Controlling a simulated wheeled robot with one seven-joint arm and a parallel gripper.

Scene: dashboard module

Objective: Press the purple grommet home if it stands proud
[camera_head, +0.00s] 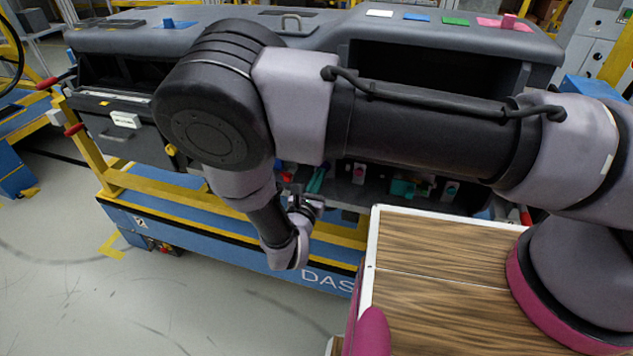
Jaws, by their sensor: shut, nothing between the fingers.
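My arm reaches left across the view and bends down in front of the dashboard module (460,38). My gripper (318,203) is small in view, shut and empty, in front of the module's lower shelf. I cannot make out a purple grommet. It may be hidden behind my arm or too small to tell, so whether it stands proud does not show. A pink pad (490,23) with a pink peg (508,20) standing on it is on the dashboard top at the right.
White (379,13), blue (416,17) and green (455,21) pads lie on the dashboard top. A drawer or glovebox (125,130) hangs at the left. Small coloured parts, including a teal one (403,187), sit on the lower shelf. A blue and yellow cart (190,225) carries the module.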

